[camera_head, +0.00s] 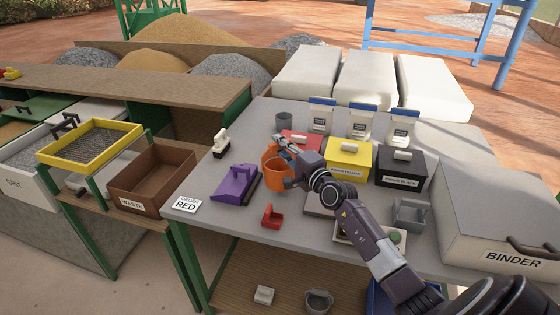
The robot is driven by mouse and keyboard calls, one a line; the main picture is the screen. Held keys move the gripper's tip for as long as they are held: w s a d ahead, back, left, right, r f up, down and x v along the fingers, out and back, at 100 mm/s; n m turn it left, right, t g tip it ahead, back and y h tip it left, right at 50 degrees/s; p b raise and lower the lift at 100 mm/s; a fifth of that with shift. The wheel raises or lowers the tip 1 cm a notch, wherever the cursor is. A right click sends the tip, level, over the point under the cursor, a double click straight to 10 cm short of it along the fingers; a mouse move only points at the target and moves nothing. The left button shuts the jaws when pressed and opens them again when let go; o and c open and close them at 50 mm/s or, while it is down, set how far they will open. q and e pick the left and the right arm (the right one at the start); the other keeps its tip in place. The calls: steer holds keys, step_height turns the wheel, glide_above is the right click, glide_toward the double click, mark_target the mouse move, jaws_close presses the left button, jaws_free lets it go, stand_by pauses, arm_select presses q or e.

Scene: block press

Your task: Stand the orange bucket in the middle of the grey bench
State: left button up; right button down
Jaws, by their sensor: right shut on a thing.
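The orange bucket (273,169) is over the left-middle part of the grey bench (228,235), between the purple tool and my right gripper. It looks roughly upright; I cannot tell if its base touches the bench. My right gripper (284,145) reaches in from the lower right and is shut on the bucket at its upper right side. The gripper and wrist hide part of the bucket and the red box behind. My left gripper is not in view.
Around the bucket are a purple tool (233,186), a red scoop (271,216), a red box (301,137), a yellow box (349,160) and a black box (400,167). A large binder container (480,215) fills the right. Bare bench shows at front left.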

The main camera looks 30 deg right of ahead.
mark_target(280, 158)
step_height(280, 158, down, 4)
steer(key=shift+f+b, duration=0.15)
steer(key=shift+b, duration=0.75)
steer(key=shift+f, duration=0.15)
steer(key=shift+f, duration=0.1)
steer(key=c, duration=1.8)
jaws_free()
